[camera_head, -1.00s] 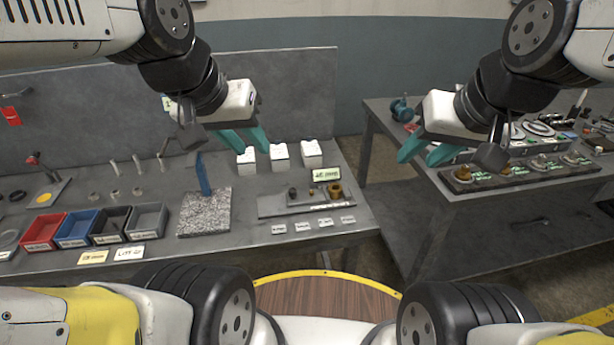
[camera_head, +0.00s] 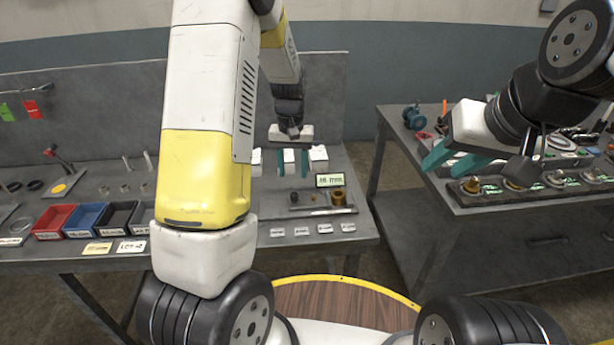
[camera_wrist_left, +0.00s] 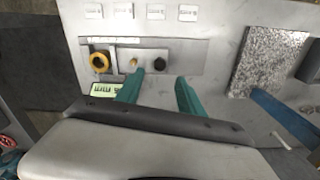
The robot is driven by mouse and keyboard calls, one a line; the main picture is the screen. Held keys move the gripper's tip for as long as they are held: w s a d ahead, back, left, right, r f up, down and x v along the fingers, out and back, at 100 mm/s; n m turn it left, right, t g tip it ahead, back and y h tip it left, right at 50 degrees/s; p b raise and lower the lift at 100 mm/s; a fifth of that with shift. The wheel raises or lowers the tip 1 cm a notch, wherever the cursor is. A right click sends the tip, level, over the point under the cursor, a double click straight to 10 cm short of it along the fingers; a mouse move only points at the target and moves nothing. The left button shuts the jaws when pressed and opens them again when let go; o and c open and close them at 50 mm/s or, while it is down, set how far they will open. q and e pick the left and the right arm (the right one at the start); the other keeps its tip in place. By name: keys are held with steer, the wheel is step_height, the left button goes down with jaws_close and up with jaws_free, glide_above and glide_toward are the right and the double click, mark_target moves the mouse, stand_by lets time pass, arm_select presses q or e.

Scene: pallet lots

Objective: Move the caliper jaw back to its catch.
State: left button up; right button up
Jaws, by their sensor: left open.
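A grey gauge plate (camera_head: 318,212) lies on the left bench, with a lit display (camera_head: 329,180), a thick brass ring (camera_head: 339,197), a small brass piece and a black knob (camera_head: 294,199). It appears to be the caliper fixture; I cannot tell which part is its jaw or catch. In the left wrist view the plate (camera_wrist_left: 195,58), brass ring (camera_wrist_left: 100,62), brass piece (camera_wrist_left: 134,62) and black knob (camera_wrist_left: 159,64) lie beyond my fingertips. My left gripper (camera_head: 292,163) is open and empty above the bench, behind the plate. My right gripper (camera_head: 453,161) is open and empty near the right bench.
White boxes (camera_head: 319,158) stand behind the fixture. Small white labels (camera_head: 323,229) lie in front. A granite slab (camera_wrist_left: 268,60) and blue part (camera_wrist_left: 285,115) are beside it, hidden by my arm in the head view. Coloured bins (camera_head: 85,219) stand left. A floor gap separates the benches.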

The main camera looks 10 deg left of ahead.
mark_target(293, 194)
arm_select(q)
step_height(293, 194, down, 9)
steer(key=shift+w+r, duration=0.1)
steer(key=shift+r, duration=0.05)
stand_by(0.4)
steer(key=shift+c, duration=0.5)
jaws_close()
steer(key=shift+a+r, duration=0.1)
stand_by(0.7)
